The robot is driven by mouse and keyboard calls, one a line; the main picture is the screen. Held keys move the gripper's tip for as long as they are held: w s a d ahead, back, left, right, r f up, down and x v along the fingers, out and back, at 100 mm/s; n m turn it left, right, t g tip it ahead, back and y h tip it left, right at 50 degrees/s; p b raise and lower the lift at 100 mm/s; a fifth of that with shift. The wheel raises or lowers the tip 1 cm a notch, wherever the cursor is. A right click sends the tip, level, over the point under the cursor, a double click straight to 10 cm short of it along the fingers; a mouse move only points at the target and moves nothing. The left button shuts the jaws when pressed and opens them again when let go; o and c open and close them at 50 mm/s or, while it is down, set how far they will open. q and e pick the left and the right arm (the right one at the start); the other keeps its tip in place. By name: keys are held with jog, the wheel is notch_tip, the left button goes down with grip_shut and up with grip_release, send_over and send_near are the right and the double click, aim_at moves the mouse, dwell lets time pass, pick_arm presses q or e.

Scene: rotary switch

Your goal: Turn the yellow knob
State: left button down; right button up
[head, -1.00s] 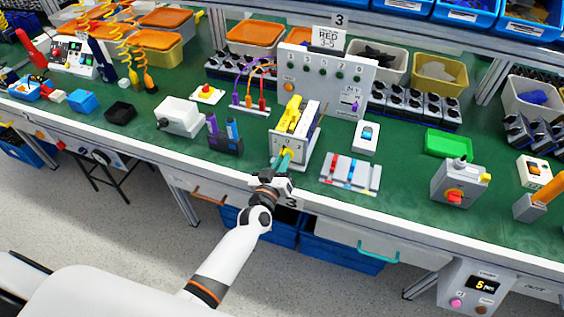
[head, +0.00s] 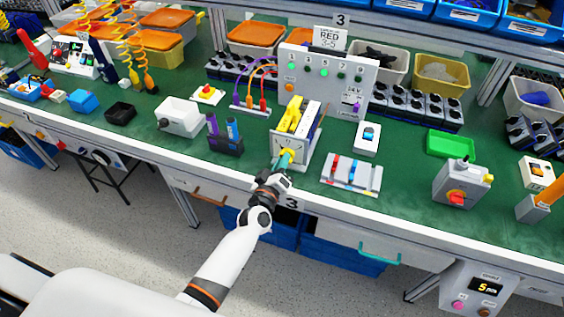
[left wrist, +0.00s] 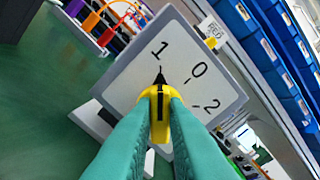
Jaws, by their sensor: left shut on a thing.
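The yellow knob (left wrist: 158,112) sits on the white front plate (left wrist: 128,85) of a switch box, marked 1, 0 and 2. Its black pointer is at the 1 mark in the left wrist view. My left gripper (left wrist: 160,125) is shut on the knob, with a teal finger on each side. In the head view the left gripper (head: 283,163) reaches the front of the switch box (head: 308,150); the knob (head: 290,152) is mostly hidden by the fingers. My right gripper is not in view.
Open green bench (head: 395,160) lies further right.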

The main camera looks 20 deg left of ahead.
pick_arm(q)
jog(key=c, duration=1.4)
grip_release()
jog(key=shift+c, duration=0.2)
jog(key=s+b, duration=0.1)
jog(key=s, duration=1.1)
jog(key=shift+a, duration=0.2)
jog(key=shift+f, duration=0.1)
jog(key=s+d+f+m+g+h, duration=0.1)
jog(key=s+f+m+g, duration=0.3)
jog(key=f, duration=0.9)
jog(key=s+f+m+g, duration=0.2)
jog(key=s+f+g, duration=0.35)
jog(key=f, duration=0.85)
jog(key=s+a+f+m+g, duration=0.1)
jog(key=s+a+f+g, duration=0.1)
jog(key=s+f, duration=0.3)
jog(key=s+a+f+m+g+y, duration=0.1)
jog(key=s+f, duration=0.5)
jog(key=s, duration=0.8)
jog(key=s+a+f+m+g, duration=0.3)
jog(key=s+f+g, duration=0.1)
jog(key=s, duration=0.6)
jog(key=shift+a+f+y, duration=0.3)
jog(key=shift+a+f, duration=0.05)
jog(key=shift+f, duration=0.45)
